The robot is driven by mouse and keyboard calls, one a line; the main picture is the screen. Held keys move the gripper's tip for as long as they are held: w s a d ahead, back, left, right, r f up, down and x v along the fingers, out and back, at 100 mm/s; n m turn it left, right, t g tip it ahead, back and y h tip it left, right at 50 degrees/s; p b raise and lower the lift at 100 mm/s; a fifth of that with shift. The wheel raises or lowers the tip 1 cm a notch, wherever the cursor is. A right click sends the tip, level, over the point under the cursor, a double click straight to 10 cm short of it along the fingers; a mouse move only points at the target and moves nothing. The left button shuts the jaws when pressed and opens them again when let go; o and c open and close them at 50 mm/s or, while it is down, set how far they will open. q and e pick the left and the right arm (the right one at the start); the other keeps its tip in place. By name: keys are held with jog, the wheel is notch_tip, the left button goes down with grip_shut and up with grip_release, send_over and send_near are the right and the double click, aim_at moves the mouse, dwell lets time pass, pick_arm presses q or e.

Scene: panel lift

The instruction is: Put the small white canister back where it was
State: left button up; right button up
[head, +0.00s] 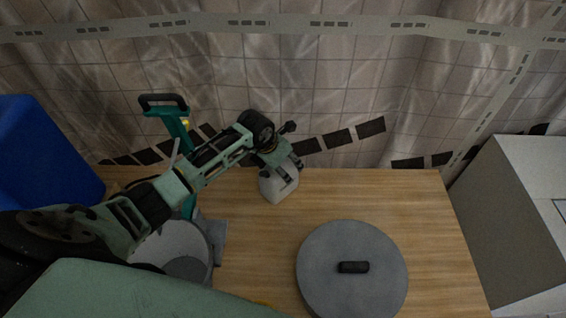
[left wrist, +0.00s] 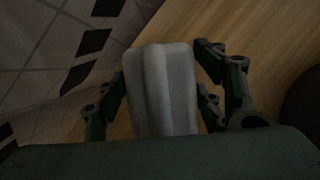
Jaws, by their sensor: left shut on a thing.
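The small white canister (head: 279,187) is at the back part of the wooden table, near its far edge. My left gripper (head: 284,170) is shut on its upper part from above. In the left wrist view the canister (left wrist: 162,88) shows as a pale, ridged body between the fingers (left wrist: 165,90). I cannot tell whether its base touches the table. My right gripper is not in view.
A grey round lid with a dark handle (head: 352,283) lies on the wooden table (head: 255,250). A teal-handled tool (head: 172,112) and a round grey container (head: 178,243) are at the left. A blue box (head: 40,150) stands far left, a pale cabinet (head: 520,220) at right.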

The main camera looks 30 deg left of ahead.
pick_arm(q)
jog(key=shift+r, duration=0.1)
jog(key=o, duration=0.8)
jog(key=shift+f, duration=0.2)
jog(key=o, duration=0.5)
jog(key=shift+r, duration=0.1)
jog(key=shift+r, duration=0.15)
jog(key=shift+s+r, duration=0.1)
jog(key=shift+r, duration=0.1)
jog(key=b+v, duration=0.2)
jog(key=v, duration=0.9)
jog(key=shift+s+r+b, duration=0.1)
jog(key=shift+r+b, duration=0.15)
jog(key=shift+b, duration=0.15)
